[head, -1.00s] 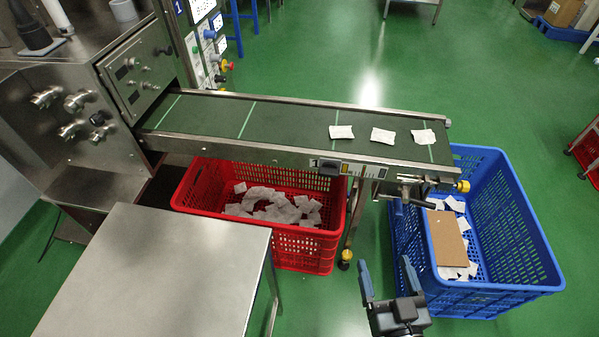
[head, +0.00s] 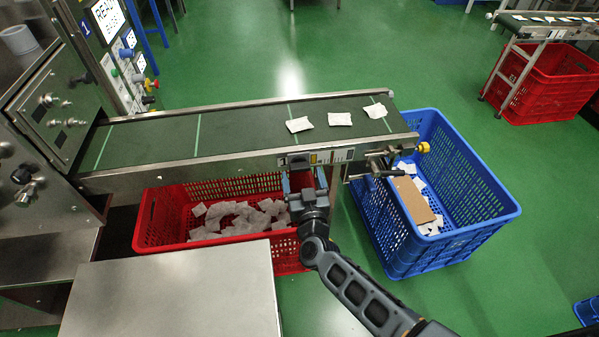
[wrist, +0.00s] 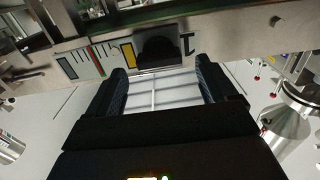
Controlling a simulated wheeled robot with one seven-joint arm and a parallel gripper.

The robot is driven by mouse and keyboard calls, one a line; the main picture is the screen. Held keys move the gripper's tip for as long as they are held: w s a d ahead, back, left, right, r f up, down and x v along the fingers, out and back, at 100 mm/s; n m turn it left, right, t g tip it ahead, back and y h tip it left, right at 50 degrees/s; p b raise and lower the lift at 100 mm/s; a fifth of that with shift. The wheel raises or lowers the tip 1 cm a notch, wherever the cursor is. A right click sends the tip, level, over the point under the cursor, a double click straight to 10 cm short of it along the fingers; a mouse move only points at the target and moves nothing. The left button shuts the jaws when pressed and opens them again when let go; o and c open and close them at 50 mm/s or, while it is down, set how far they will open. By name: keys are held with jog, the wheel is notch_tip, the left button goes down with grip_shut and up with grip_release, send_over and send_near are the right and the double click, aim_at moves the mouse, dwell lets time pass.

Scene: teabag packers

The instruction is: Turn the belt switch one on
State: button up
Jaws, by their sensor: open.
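The belt switch, a dark block (head: 298,161) on the near side rail of the conveyor, is partly hidden behind my gripper in the head view. In the wrist view the black switch (wrist: 161,46) sits on a metal panel straight ahead, between the lines of my two fingers. My gripper (head: 304,180) is open and empty, just in front of the rail, with its fingers pointing at the switch. The wrist view shows its fingertips (wrist: 160,76) spread on either side below the switch. Whether they touch it, and which way the switch is set, I cannot tell.
The green conveyor belt (head: 235,127) carries several white teabags. A red crate (head: 160,223) with teabags stands under it. A blue crate (head: 425,255) with a cardboard piece stands right. A metal table (head: 170,290) lies front left. Colored labels (wrist: 95,59) are beside the switch.

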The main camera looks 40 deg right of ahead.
aim_at(300, 167)
jog(key=shift+x, duration=1.4)
jog(key=shift+c, duration=0.3)
jog(key=c, duration=1)
